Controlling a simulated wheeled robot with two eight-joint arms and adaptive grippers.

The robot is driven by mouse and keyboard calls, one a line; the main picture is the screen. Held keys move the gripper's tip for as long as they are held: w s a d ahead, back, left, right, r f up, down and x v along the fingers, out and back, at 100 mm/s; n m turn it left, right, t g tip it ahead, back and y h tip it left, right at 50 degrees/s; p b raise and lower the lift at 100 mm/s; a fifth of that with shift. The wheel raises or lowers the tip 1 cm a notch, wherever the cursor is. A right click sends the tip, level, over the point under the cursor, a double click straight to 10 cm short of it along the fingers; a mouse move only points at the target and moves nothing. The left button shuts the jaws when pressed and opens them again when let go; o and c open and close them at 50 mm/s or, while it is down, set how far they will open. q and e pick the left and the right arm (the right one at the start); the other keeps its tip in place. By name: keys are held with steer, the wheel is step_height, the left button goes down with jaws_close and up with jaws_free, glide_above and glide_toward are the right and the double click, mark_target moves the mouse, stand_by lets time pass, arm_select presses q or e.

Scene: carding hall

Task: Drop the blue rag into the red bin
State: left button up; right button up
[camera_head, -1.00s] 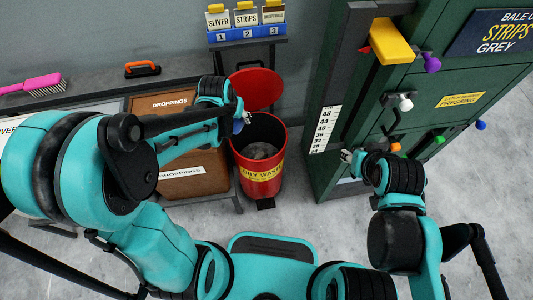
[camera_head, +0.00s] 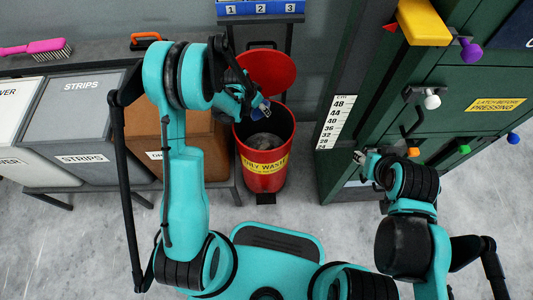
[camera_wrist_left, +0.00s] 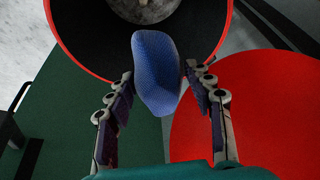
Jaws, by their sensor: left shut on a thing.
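The red bin (camera_head: 264,180) stands on the floor with its lid (camera_head: 270,76) tilted open behind it. It has a yellow label, and some grey material lies inside. My left gripper (camera_head: 262,106) is over the back of the bin's mouth. In the left wrist view the left gripper (camera_wrist_left: 157,85) is shut on the blue rag (camera_wrist_left: 157,72), which hangs between the fingers over the bin's opening (camera_wrist_left: 85,35). In the head view the rag is only a small bluish patch. My right gripper (camera_head: 360,158) is by the green cabinet, too small to tell its opening.
The green machine cabinet (camera_head: 460,130) with coloured knobs stands to the right. Left of the bin are a brown droppings box (camera_head: 205,145) and a grey strips box (camera_head: 75,125). A pink brush (camera_head: 40,48) and an orange-handled tool (camera_head: 147,40) lie behind them.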

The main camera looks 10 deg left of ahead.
arm_select(q)
steer(key=shift+f+b, duration=0.7)
steer(key=shift+f, duration=0.8)
steer(key=o, duration=1.2)
steer(key=v, duration=1.2)
steer(key=shift+r, duration=0.1)
